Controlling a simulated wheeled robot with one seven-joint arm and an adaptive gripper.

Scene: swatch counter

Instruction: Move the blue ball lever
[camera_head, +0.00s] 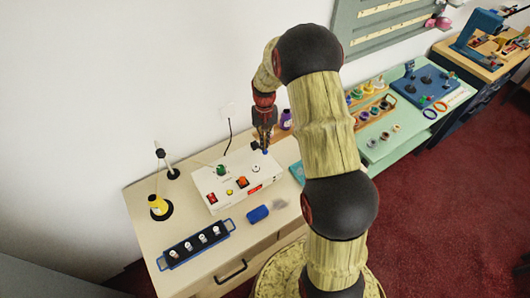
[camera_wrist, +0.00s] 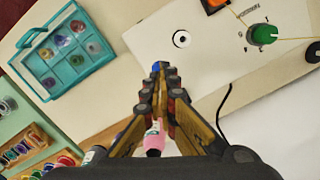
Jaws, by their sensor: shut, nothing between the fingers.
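The blue ball lever shows as a small blue spot (camera_wrist: 156,66) at the tips of my fingers in the wrist view. In the head view a bit of blue (camera_head: 266,151) shows just under my gripper, at the back right corner of the white control box (camera_head: 225,190). My gripper (camera_head: 262,144) points down over that corner, and it also shows in the wrist view (camera_wrist: 161,72). Its fingers are shut with nothing between them. They hide most of the lever, and I cannot tell whether they touch it.
The box carries a green knob (camera_head: 221,170), an orange button (camera_head: 242,182) and a red switch (camera_head: 212,197). A black cable (camera_wrist: 222,106) runs beside it. A teal tray (camera_wrist: 67,47) stands nearby. A blue block (camera_head: 257,214) lies in front of the box.

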